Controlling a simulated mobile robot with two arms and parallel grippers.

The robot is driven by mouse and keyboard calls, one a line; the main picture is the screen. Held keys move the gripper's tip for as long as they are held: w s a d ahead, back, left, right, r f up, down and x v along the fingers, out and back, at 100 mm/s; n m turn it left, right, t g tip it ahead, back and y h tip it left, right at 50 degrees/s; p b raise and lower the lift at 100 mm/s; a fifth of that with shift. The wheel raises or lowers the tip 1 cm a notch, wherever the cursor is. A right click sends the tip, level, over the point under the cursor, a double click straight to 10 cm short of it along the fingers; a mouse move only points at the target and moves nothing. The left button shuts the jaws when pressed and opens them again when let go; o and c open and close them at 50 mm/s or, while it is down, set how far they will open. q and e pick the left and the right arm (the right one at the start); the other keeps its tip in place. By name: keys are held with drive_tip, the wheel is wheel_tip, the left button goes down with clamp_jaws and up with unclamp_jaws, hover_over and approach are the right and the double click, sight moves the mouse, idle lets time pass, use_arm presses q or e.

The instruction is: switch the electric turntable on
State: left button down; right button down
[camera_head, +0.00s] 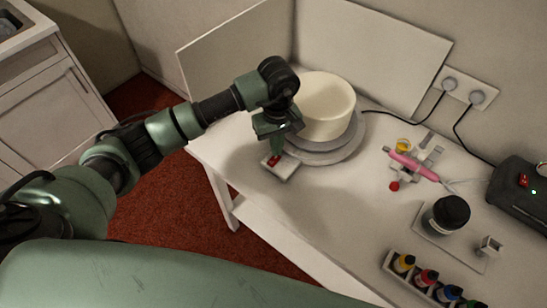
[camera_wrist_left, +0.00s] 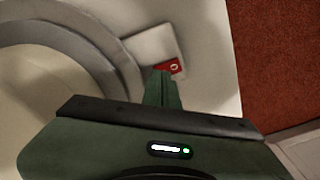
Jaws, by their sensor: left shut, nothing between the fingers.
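The electric turntable (camera_head: 346,150) is a grey round plate on the white table, with a cream cake (camera_head: 327,103) on it. Its white switch box (camera_head: 283,171) with a red rocker switch juts out toward the table's front edge. The red switch also shows in the left wrist view (camera_wrist_left: 173,67), with a pale mark on it. My left gripper (camera_head: 275,154) is shut and empty, pointing down at the switch. In the left wrist view its fingertips (camera_wrist_left: 161,73) overlap the edge of the red switch; I cannot tell whether they touch it. My right gripper is not in view.
A pink tool (camera_head: 412,165) lies to the right of the turntable. A dark jar (camera_head: 447,214) stands on a board, with a rack of small colour bottles (camera_head: 428,280) nearer. A black device (camera_head: 522,190) and wall sockets (camera_head: 465,89) are at the right.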

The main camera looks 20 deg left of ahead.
use_arm(q)
drive_tip(key=shift+f+b, duration=1)
drive_tip(key=shift+f, duration=0.05)
idle(0.4)
drive_tip(key=shift+s, duration=0.1)
drive_tip(key=shift+r+p, duration=0.5)
drive_tip(key=shift+r, duration=0.4)
drive_tip(key=shift+r+p, duration=1.05)
drive_tip(key=shift+r, duration=1.6)
